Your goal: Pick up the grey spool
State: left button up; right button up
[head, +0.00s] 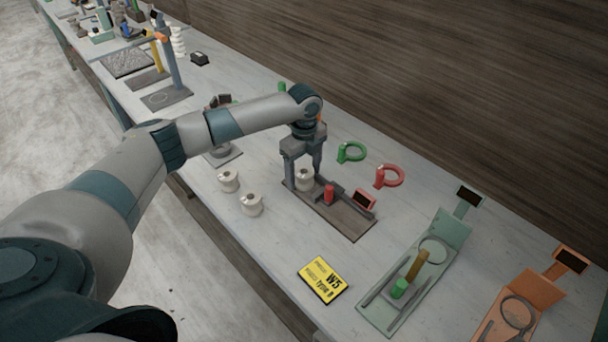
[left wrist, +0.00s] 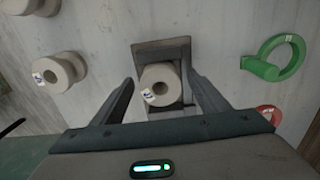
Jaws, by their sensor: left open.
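A pale grey spool (head: 304,180) stands on the dark fixture (head: 346,225) on the bench. In the left wrist view the same spool (left wrist: 160,84) sits on a dark plate, with a small label on its side. My left gripper (head: 304,176) points down over it, open, with one finger on each side of the spool. The left wrist view shows the gripper (left wrist: 161,86) with gaps between its fingers and the spool. Two similar pale spools (head: 229,180) (head: 251,204) stand on the bench to the left of the fixture. My right gripper is not in view.
A red cylinder (head: 329,194) and a small red display (head: 364,199) are on the fixture. Green (head: 352,152) and red (head: 390,176) rings lie behind. A yellow sign (head: 323,279) lies in front. Green (head: 377,320) and orange (head: 489,331) stations stand at right.

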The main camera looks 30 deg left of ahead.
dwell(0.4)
pick_arm(q)
jog(key=c, duration=1.4)
jog(key=shift+r, duration=0.1)
jog(key=shift+r+b, duration=0.4)
jog(key=shift+r, duration=0.05)
notch_tip(320, 180, up, 2)
jog(key=shift+w+r+b, duration=0.1)
jog(key=shift+r+b, duration=0.05)
jog(key=shift+b, duration=0.45)
jog(key=s+d+r+b, duration=0.3)
jog(key=s+d+r, duration=0.2)
jog(key=d, duration=0.5)
jog(key=shift+s+d+r, duration=0.15)
jog(key=shift+s+r, duration=0.25)
jog(key=shift+r, duration=0.95)
